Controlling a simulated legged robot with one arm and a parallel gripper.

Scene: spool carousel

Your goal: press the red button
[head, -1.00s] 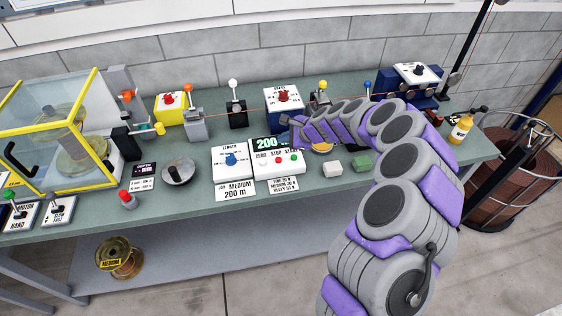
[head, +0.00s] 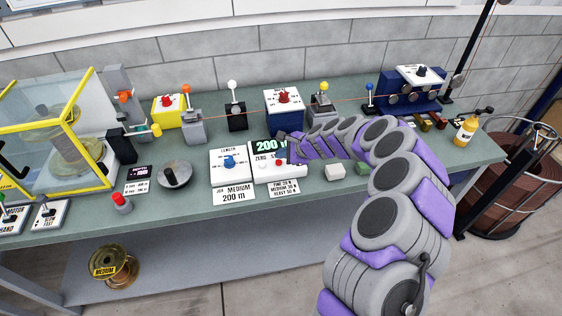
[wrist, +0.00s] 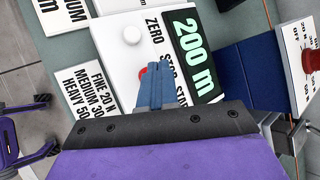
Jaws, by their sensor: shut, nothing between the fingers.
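The white control box (head: 270,177) on the bench carries ZERO, STOP and START labels and a green display reading 200 m (head: 262,147). Its red button (wrist: 143,71) shows in the wrist view, partly hidden behind my fingertips. My gripper (wrist: 150,82) is shut and empty, with its tips right at the red button. I cannot tell whether they touch it or whether it is pressed down. The white button (wrist: 132,35) beside it is clear of my gripper. The START button is hidden by my gripper. Another red button (head: 120,198) stands on a grey post at the bench's front left.
The LENGTH box (head: 230,166) with a blue knob stands just left. A blue box with a red knob (head: 284,98) stands behind. A white block (head: 334,172) and a green block (head: 362,168) lie to the right. Several levers line the back.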

